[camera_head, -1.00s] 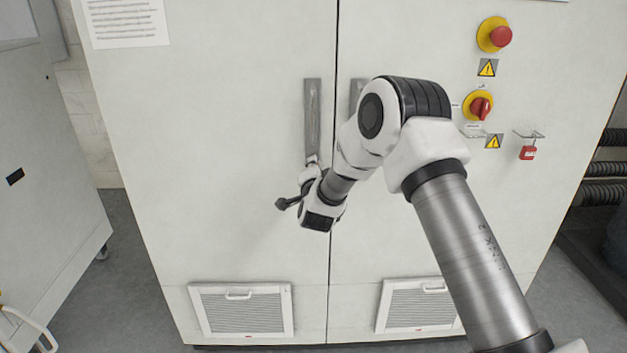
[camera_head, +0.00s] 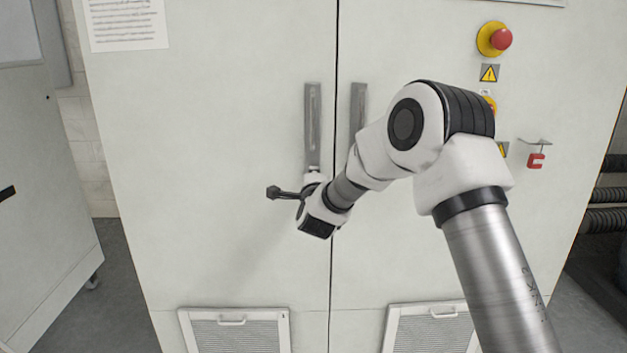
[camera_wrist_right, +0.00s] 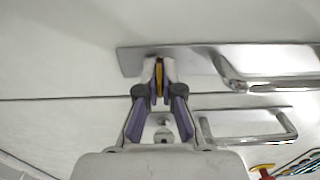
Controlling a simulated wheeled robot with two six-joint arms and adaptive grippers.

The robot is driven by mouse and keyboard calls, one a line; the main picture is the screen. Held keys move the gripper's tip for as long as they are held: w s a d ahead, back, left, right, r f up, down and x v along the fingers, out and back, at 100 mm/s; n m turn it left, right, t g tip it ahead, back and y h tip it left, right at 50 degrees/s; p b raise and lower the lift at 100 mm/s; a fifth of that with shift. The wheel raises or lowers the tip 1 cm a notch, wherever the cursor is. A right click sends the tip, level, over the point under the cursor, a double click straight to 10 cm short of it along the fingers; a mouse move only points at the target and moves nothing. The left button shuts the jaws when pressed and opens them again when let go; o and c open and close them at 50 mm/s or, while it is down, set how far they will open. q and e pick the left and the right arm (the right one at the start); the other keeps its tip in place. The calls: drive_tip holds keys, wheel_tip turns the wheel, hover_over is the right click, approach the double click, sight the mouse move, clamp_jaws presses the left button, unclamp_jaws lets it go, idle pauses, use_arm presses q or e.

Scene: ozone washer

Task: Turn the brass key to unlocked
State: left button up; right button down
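The brass key (camera_wrist_right: 159,80) shows in the right wrist view as a thin gold strip between my right fingertips, at the left end of a metal handle plate (camera_wrist_right: 133,62). My right gripper (camera_wrist_right: 159,72) looks closed on it, one finger on each side. The key's base and the lock under it are hidden by the fingers. In the head view my right gripper (camera_head: 313,179) is at the lower end of the left door handle (camera_head: 313,125), and the key cannot be made out there. My left gripper is not in view.
The right door handle (camera_head: 358,108) is beside the door gap, partly behind my arm. A red emergency button (camera_head: 502,39) and a red padlock (camera_head: 536,160) are on the right side of the cabinet. Vent grilles (camera_head: 236,334) are low on the doors.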

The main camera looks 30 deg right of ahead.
idle(0.3)
drive_tip(key=c, duration=1.3)
unclamp_jaws()
drive_tip(key=shift+d, duration=0.1)
drive_tip(key=shift+c, duration=0.2)
drive_tip(key=v, duration=1.2)
drive_tip(key=shift+s+f, duration=0.1)
drive_tip(key=shift+f, duration=0.05)
